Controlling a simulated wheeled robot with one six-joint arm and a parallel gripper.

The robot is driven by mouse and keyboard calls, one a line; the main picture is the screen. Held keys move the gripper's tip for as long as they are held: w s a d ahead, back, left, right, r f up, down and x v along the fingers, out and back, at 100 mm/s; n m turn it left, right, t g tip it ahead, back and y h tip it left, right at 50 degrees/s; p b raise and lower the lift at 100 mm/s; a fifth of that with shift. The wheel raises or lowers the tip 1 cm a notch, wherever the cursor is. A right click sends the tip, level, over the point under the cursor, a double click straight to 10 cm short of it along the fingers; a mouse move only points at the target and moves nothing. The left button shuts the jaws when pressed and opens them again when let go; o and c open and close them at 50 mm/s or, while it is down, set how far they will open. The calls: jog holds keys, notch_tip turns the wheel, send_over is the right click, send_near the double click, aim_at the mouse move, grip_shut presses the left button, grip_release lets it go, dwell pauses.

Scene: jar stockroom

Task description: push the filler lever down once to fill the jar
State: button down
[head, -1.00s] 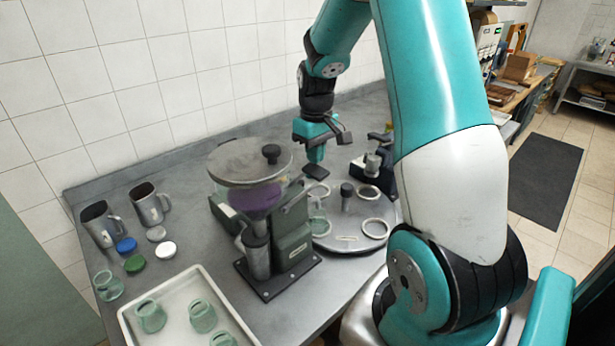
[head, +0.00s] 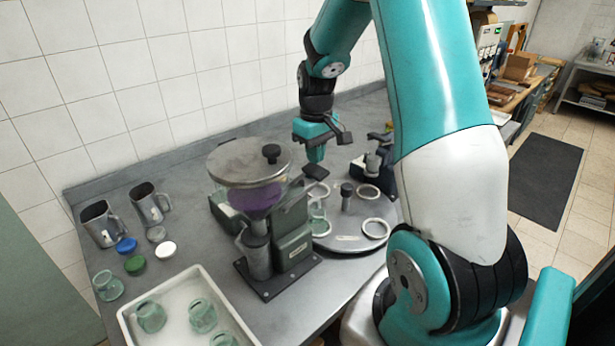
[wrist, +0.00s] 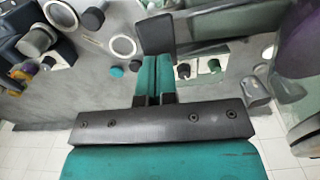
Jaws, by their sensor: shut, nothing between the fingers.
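The filler (head: 292,243) has a green body, a round metal lid and a hopper with purple contents (head: 255,197). Its lever seems to end in a flat black paddle (head: 316,171) at the right, over the turntable. In the wrist view the paddle (wrist: 157,33) lies just past my fingertips, with a dark bar running right from it. My gripper (head: 316,158) is shut and empty, pointing down close above the paddle; whether it touches cannot be told. Its teal fingers show together in the wrist view (wrist: 155,75). A glass jar (head: 318,222) stands on the turntable beside the filler, partly hidden.
The grey turntable (head: 345,243) carries pale rings and a dark central knob. A black device (head: 381,178) stands behind it. At the left are two metal jugs (head: 150,204), several lids (head: 135,264) and a white tray (head: 207,272) of glass jars. My arm hides the bench's right side.

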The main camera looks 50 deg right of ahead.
aim_at(317, 168)
jog(key=shift+f, duration=0.2)
jog(key=shift+f+b, duration=0.75)
jog(key=shift+f, duration=0.35)
jog(key=shift+d+f+b, duration=0.2)
jog(key=shift+f+b, duration=1.4)
jog(key=shift+f, duration=0.75)
jog(key=shift+r, duration=0.25)
jog(key=shift+r+p, duration=3.15)
jog(key=shift+r, duration=0.3)
